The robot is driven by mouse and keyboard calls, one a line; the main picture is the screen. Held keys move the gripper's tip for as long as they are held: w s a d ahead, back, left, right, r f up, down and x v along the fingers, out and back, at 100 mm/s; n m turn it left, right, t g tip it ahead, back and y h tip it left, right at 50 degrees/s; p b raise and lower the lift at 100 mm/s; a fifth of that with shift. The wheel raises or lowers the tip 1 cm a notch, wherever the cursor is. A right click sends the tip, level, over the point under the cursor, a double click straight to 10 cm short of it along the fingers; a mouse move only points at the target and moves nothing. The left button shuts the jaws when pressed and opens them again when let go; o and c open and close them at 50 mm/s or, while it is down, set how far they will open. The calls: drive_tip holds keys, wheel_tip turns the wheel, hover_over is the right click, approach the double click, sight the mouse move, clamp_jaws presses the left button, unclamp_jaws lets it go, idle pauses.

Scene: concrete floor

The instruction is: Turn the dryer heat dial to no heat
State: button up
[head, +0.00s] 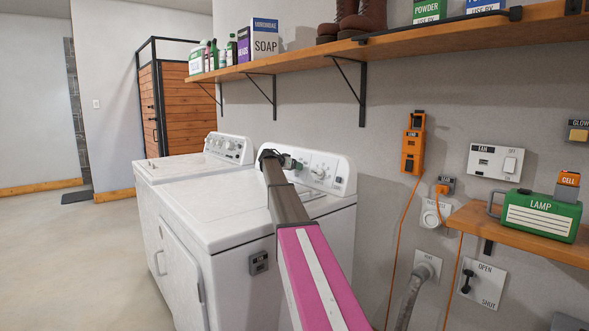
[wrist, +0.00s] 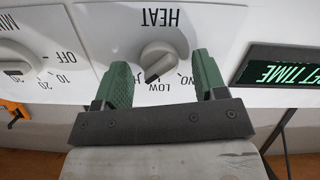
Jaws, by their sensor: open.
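The heat dial (wrist: 163,62) is a round white knob with a raised grip on the dryer's control panel, under the upside-down word HEAT in the wrist view. Its grip is tilted, with LOW and NO labels near its lower edge. My gripper (wrist: 162,80) is open, with one green finger on each side of the dial, and gaps show between fingers and knob. In the head view my gripper (head: 287,162) is at the panel of the nearer white dryer (head: 250,212), and my arm hides part of that panel.
A timer dial (wrist: 18,66) is left of the heat dial and a dark display (wrist: 285,66) is right of it. A second white machine (head: 185,163) stands beyond the dryer. A wooden shelf (head: 440,38) runs above. A lower shelf (head: 520,232) holds a green lamp box (head: 540,215).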

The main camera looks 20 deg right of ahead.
drive_tip(key=shift+d, duration=0.1)
drive_tip(key=c, duration=0.9)
